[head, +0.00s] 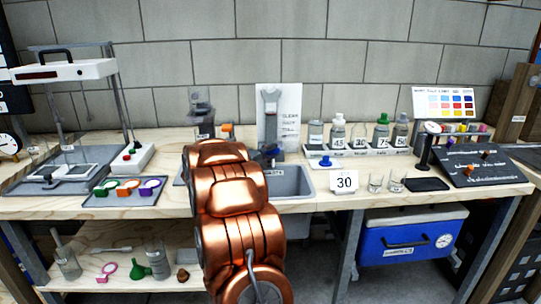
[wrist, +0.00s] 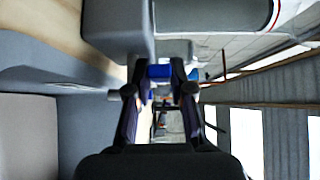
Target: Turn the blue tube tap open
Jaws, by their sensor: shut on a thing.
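The blue tube tap (wrist: 160,71) shows in the wrist view as a blue piece between the two fingertips of my gripper (wrist: 158,80). The fingers are shut on it, one on each side. A smaller blue bit (wrist: 193,74) shows just beyond the right finger. In the head view a blue patch (head: 271,152) shows at the foot of the grey upright fixture (head: 270,118), behind the sink; my copper arm hides most of the gripper there. I cannot tell how far the tap is turned.
The grey sink (head: 292,184) lies right of my arm. A "30" card (head: 344,182) and two small glasses (head: 385,183) stand near the front edge.

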